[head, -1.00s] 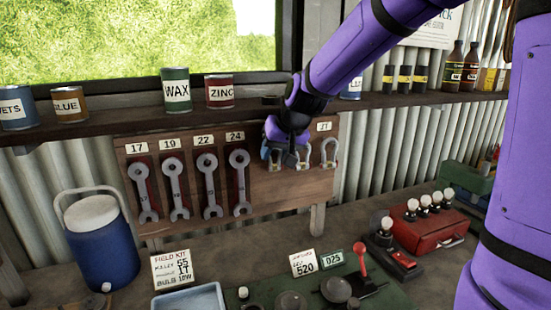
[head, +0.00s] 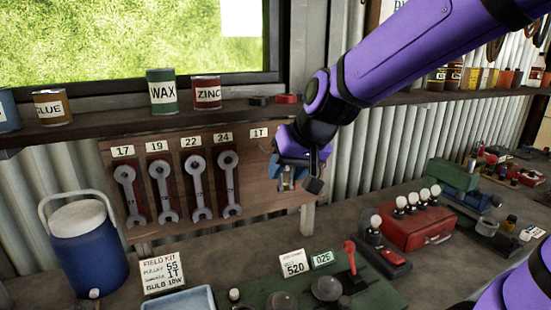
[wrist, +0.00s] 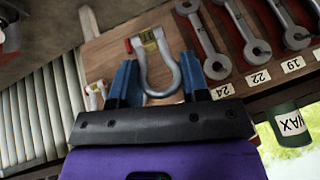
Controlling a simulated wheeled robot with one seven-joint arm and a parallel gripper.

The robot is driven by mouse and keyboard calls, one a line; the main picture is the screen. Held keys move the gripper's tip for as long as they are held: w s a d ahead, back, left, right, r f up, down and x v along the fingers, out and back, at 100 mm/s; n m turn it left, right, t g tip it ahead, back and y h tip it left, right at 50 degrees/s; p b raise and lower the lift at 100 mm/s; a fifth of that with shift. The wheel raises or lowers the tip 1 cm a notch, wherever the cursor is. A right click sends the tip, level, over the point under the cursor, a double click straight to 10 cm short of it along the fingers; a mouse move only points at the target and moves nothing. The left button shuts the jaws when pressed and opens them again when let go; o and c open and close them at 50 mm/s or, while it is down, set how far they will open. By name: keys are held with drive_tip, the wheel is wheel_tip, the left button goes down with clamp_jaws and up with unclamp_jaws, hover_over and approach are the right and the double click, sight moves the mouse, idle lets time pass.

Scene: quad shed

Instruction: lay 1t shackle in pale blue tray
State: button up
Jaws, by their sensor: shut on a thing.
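A grey shackle (wrist: 178,75) with a yellow tag and a red pin end sits between the blue fingers of my gripper (wrist: 158,84) in the wrist view. The gripper is shut on it. In the head view my gripper (head: 289,178) is in front of the board's right part, just below and right of the 1T label (head: 258,133). Whether the shackle touches the board cannot be told. The pale blue tray (head: 186,300) lies on the bench at the bottom edge of the head view, partly cut off, below and left of the gripper.
Wrenches (head: 198,187) hang on the wooden board (head: 180,228). Another shackle (wrist: 93,97) shows in the wrist view. A field kit card (head: 162,272) stands behind the tray. A blue jug (head: 80,250) is at left, a red box (head: 415,230) at right.

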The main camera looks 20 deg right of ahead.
drive_tip(key=s, duration=0.1)
drive_tip(key=s+r, duration=0.1)
drive_tip(key=s, duration=0.3)
drive_tip(key=shift+r, duration=0.25)
drive_tip(key=shift+s, duration=0.1)
idle(0.3)
